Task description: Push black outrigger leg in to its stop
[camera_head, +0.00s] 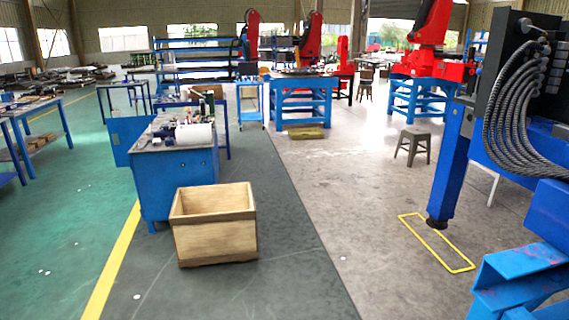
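I cannot make out a black outrigger leg for certain in the head view. A blue slanted leg (450,175) with a dark round foot (436,223) stands at the right, its foot near a yellow rectangle marked on the floor. Whether this is the leg of the task, I cannot tell. Neither of my grippers shows in this view.
A wooden crate (215,247) stands in the middle foreground. Behind it is a cluttered blue workbench (180,180). A small stool (413,143) is farther back. A machine with grey hoses (520,115) fills the right side. The floor between crate and machine is clear.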

